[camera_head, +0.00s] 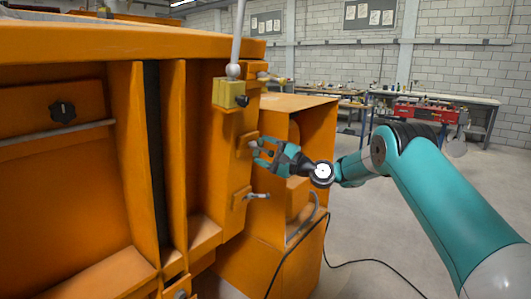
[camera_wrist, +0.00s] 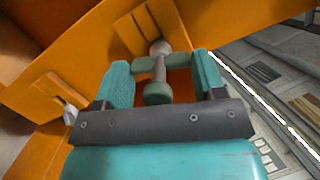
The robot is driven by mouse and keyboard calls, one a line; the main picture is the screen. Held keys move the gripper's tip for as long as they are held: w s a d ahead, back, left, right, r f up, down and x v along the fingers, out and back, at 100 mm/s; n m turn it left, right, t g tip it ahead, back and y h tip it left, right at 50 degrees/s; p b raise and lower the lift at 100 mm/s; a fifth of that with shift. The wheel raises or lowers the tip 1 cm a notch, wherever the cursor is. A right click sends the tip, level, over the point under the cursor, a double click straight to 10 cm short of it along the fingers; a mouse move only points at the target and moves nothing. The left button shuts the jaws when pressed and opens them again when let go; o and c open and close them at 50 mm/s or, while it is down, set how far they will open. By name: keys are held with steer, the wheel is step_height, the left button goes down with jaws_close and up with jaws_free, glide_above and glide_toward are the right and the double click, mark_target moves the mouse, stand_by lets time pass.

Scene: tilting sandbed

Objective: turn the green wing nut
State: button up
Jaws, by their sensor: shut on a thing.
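The green wing nut (camera_wrist: 156,92) shows in the wrist view as a dull green piece with a crossbar and a rounded end. It sits by a grey ball-like part in front of an orange panel. My gripper (camera_wrist: 163,78) has one teal finger on each side of it and is shut on it. The exact contact at the fingertips is hard to see. In the head view my gripper (camera_head: 260,151) is at the right side of the orange machine, pointing left at a small orange plate. The nut cannot be made out clearly there.
The orange machine (camera_head: 190,45) fills the left. A yellow block (camera_head: 229,93) with an upright lever sits just above my gripper, and a grey handle (camera_head: 257,196) just below. A black cable (camera_head: 375,262) lies on the floor. The floor at right is open.

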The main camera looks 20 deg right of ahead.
steer(key=m+t, duration=0.1)
steer(key=m, duration=0.5)
steer(key=shift+f, duration=0.15)
steer(key=m, duration=0.2)
steer(key=m+t+p, duration=0.1)
steer(key=m, duration=0.1)
steer(key=shift+a+t+h, duration=0.1)
steer(key=shift+t+h, duration=0.2)
steer(key=shift+f+m+t+h+p, duration=0.1)
steer(key=shift+m+t+h+p, duration=0.35)
steer(key=shift+m, duration=1.25)
steer(key=shift+s+m, duration=0.1)
steer(key=shift+m, duration=0.2)
steer(key=o, duration=0.9)
